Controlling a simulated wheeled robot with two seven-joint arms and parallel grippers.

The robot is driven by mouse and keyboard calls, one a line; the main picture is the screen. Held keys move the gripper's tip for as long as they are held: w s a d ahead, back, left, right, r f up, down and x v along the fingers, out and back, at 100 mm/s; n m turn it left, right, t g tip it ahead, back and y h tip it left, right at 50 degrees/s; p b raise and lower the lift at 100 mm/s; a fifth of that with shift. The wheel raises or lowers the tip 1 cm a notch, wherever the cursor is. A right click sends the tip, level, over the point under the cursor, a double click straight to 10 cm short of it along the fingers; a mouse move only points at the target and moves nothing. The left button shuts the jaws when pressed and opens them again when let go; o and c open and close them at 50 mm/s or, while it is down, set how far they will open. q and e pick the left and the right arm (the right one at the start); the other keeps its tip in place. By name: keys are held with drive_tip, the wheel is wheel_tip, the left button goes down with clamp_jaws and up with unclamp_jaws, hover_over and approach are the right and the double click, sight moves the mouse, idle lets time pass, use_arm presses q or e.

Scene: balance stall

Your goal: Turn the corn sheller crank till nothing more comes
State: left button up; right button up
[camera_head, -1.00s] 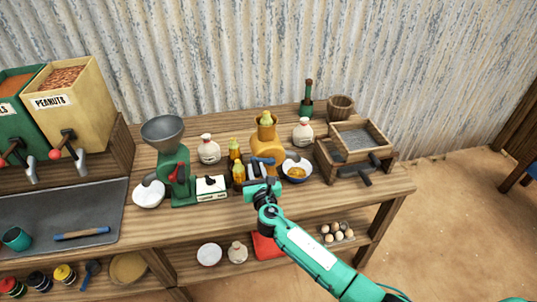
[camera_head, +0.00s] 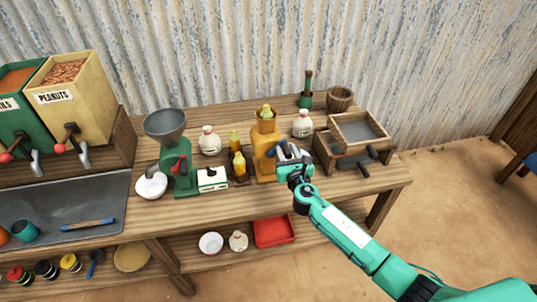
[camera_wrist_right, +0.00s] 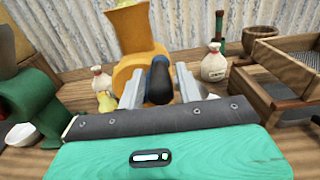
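The orange corn sheller (camera_head: 264,148) stands on the wooden table, with a yellow corn cob (camera_head: 266,112) in its top opening. It also shows in the right wrist view (camera_wrist_right: 130,30). My right gripper (camera_head: 288,154) is at the sheller's right side. In the right wrist view, the dark blue crank handle (camera_wrist_right: 158,82) sits between my two fingers, which press close on both sides of it. The rest of the crank is mostly hidden by my gripper. The bowl beside the sheller is hidden behind my right gripper and wrist. My left gripper is out of view.
Yellow cob-like pieces (camera_head: 239,164) stand left of the sheller. Beyond them are a green grinder (camera_head: 183,172) and a white sack (camera_head: 209,141). Another sack (camera_head: 302,124) and a wooden sieve box (camera_head: 358,130) stand to the right. A red tray (camera_head: 274,231) lies on the lower shelf.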

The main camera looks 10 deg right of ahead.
drive_tip(key=shift+o, duration=1.3)
drive_tip(key=shift+s+p, duration=0.6)
drive_tip(key=shift+s, duration=1.7)
drive_tip(key=shift+s+d, duration=0.1)
drive_tip(key=shift+s, duration=1.65)
